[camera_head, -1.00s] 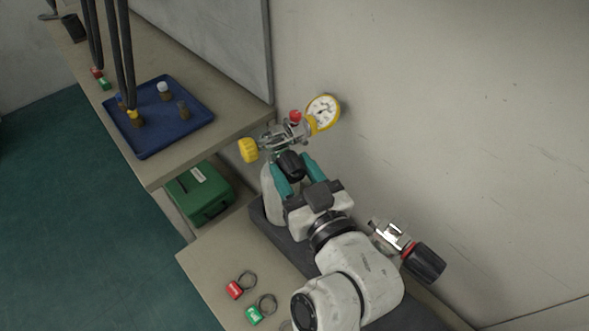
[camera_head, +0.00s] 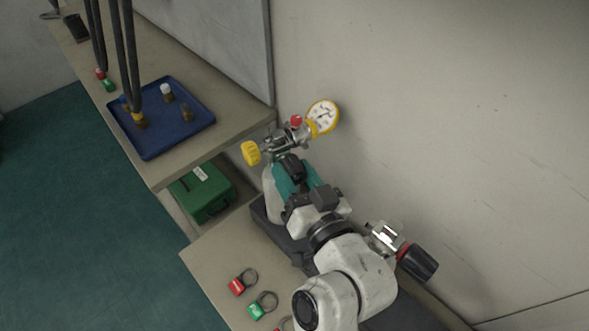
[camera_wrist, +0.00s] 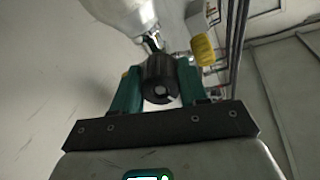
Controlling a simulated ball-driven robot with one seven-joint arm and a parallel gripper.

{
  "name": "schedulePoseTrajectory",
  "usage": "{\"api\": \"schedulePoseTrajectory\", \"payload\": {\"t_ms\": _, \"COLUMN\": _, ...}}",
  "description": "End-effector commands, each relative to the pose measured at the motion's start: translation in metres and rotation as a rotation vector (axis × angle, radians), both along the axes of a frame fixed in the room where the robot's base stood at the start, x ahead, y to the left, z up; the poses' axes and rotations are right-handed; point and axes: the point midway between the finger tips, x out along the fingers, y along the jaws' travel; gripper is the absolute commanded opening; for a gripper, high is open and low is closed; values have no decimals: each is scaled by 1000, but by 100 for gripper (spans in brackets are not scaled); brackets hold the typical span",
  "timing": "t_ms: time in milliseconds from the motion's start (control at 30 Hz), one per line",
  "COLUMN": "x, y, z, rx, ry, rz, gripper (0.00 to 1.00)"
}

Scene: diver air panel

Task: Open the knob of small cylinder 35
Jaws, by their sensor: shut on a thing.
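The small cylinder (camera_head: 272,192) is pale and stands upright on the dark base by the wall; no number can be read on it. Its valve (camera_head: 283,141) carries a yellow knob at the left, a red knob and a round yellow-rimmed gauge (camera_head: 322,117). A black knob (camera_head: 292,167) faces me below the valve. In the wrist view the black knob (camera_wrist: 160,82) sits between the teal fingers of my gripper (camera_wrist: 160,92). My gripper also shows in the head view (camera_head: 297,174), shut on this knob. The cylinder body (camera_wrist: 122,14) is at the top of the wrist view.
A second valve with a black knob (camera_head: 418,262) is at the right.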

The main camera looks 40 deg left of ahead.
Motion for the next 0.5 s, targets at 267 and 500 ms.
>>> {"api": "schedulePoseTrajectory", "payload": {"t_ms": 267, "x": 1, "y": 0, "z": 0, "rx": 0, "ry": -2, "rz": -1, "gripper": 53}}
{"api": "schedulePoseTrajectory", "payload": {"t_ms": 500, "x": 0, "y": 0, "z": 0, "rx": -1, "ry": -3, "rz": -1, "gripper": 69}}
